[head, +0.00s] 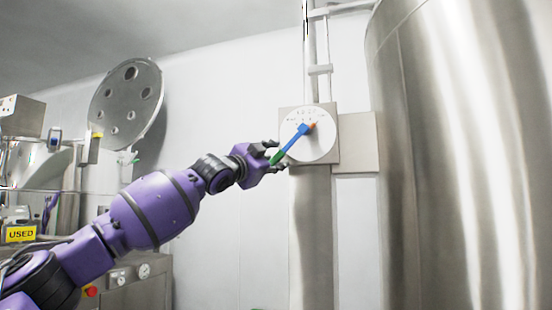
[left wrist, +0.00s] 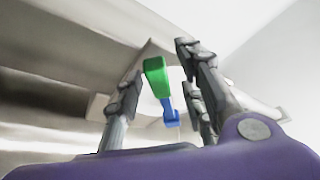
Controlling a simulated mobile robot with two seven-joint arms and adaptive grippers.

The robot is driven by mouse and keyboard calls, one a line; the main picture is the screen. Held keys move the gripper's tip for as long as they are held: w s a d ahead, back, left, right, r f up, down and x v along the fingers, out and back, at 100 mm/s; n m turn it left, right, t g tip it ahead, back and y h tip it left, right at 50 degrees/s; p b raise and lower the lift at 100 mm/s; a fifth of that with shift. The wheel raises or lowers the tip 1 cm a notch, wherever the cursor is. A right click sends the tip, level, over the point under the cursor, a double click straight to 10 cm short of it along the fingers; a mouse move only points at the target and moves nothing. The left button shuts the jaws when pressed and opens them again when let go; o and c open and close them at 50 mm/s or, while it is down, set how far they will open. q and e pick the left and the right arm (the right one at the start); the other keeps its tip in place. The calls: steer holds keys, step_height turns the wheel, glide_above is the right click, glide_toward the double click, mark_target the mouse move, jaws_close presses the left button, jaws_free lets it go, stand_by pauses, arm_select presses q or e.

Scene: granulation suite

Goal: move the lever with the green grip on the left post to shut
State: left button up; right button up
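The lever is a blue bar (head: 295,139) with a green grip (head: 278,157) at its lower left end. It is pivoted at an orange-tipped hub on a round white dial (head: 322,148) on the metal post (head: 311,225). The lever slants down and to the left. The dial's markings are too small to read. My left gripper (head: 272,156) is at the green grip, with fingers on either side. In the left wrist view the green grip (left wrist: 156,77) stands between the fingers, with visible space on the right, and the blue bar (left wrist: 170,113) lies beyond. My right gripper is not seen.
A large steel vessel (head: 460,160) fills the right side. A grey box (head: 357,143) sits beside the dial. A round perforated plate (head: 126,103) and equipment with a yellow USED sign (head: 20,233) are at the left. Pipes (head: 318,50) run above the dial.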

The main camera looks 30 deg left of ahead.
arm_select(q)
steer(key=shift+w+d+r, duration=0.1)
steer(key=shift+w, duration=0.45)
jaws_close()
